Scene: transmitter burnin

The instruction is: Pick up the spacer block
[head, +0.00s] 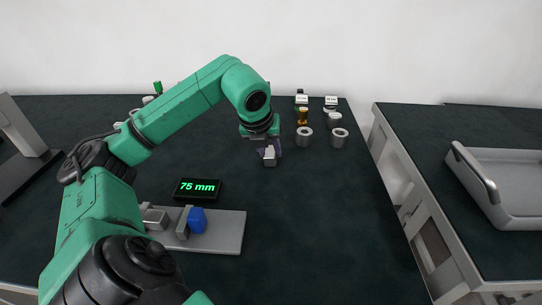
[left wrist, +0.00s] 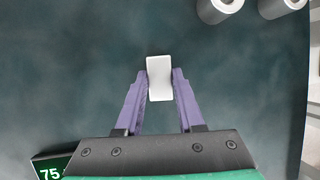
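A small light-grey block, which I take as the spacer block (head: 269,157), is at the tips of my left gripper (head: 266,146) over the dark table. In the left wrist view the pale block (left wrist: 160,78) sits between the two purple fingers of the left gripper (left wrist: 160,84). Both fingertips appear to touch its sides, with no clear gap. Whether its underside rests on the table cannot be told. My right gripper is not in view.
A display reading 75 mm (head: 198,189) stands behind a grey fixture plate (head: 228,232) with a blue piece (head: 197,220). Metal cylinders (head: 339,137) and a brass part (head: 302,116) lie right of the gripper. A grey tray (head: 510,180) is on the right-hand table. The front right tabletop is clear.

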